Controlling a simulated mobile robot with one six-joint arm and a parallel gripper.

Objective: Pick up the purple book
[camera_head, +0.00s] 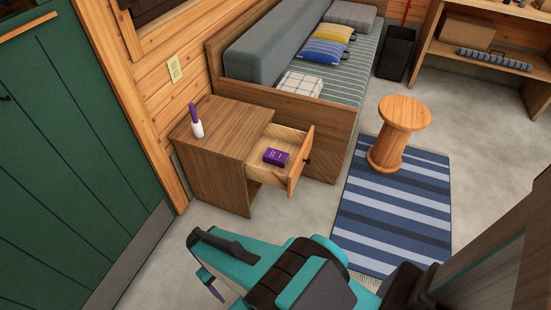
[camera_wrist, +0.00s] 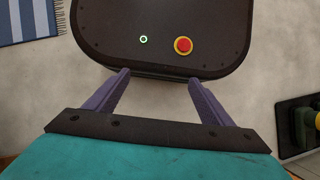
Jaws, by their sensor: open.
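The purple book (camera_head: 276,157) lies in the open drawer (camera_head: 262,170) of the small wooden cabinet. It is a small, dark purple block with faint light marks on its side facing me. My gripper (camera_head: 212,283) is low in front of the cabinet in the head view, well apart from the book and partly hidden by my arm. In the wrist view, the two purple fingers of my gripper (camera_wrist: 158,78) are spread wide with nothing between them. The book is not in the wrist view.
A white bottle with a purple top (camera_head: 196,122) stands on the cabinet (camera_head: 225,120). The drawer front (camera_head: 300,161) sticks out beside the bench (camera_head: 325,119). A round wooden stool (camera_head: 402,115) stands on a striped rug (camera_head: 392,215). Bare floor lies in front of the cabinet.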

